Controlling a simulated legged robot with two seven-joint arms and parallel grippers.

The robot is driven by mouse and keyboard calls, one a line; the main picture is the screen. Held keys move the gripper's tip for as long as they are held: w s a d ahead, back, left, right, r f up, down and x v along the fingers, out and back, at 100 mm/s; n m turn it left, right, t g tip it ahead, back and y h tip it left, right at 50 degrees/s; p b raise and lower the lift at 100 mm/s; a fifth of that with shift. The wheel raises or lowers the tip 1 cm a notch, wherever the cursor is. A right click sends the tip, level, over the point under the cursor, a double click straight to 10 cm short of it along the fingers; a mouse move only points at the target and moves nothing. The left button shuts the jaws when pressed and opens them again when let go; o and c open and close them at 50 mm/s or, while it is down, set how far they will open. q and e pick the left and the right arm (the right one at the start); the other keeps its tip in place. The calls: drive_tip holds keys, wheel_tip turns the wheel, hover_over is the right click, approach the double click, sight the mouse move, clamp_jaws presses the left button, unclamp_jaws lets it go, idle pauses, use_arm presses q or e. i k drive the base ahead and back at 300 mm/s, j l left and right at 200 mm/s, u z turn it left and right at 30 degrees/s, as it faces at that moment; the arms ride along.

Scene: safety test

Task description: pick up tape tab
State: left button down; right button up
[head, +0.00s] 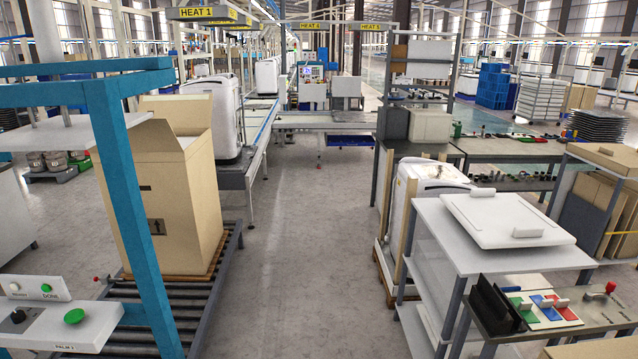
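I cannot pick out a tape tab for certain. A white panel (506,213) lies flat on the white cart (432,228) at the right, with a small white block (528,233) at its front edge. Small pale pieces (545,302) lie on green, red and blue patches (553,312) on the dark side table (610,317); they are too small to identify. Neither of my grippers is in view.
A tall open carton (172,195) stands on a roller conveyor (190,300) at the left, behind a blue frame (130,200). A control box (60,328) with green buttons is at lower left. A clear grey floor aisle (300,250) runs up the middle.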

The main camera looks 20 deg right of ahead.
sight(524, 308)
drive_tip(key=i+l+z, duration=0.1)
drive_tip(key=i+z, duration=0.15)
drive_tip(key=i, duration=0.45)
drive_tip(key=i+z, duration=0.2)
drive_tip(key=i, duration=0.45)
drive_tip(key=i+j+z, duration=0.25)
drive_tip(key=i, duration=0.45)
drive_tip(key=i+z, duration=0.6)
drive_tip(key=z, duration=0.25)
drive_tip(key=i+z, duration=0.4)
drive_tip(key=i+j+z, duration=0.15)
drive_tip(key=z, duration=0.25)
drive_tip(key=i+j+z, duration=0.25)
drive_tip(key=j+z, duration=0.15)
drive_tip(key=i+j+z, duration=0.4)
drive_tip(key=j+z, duration=0.15)
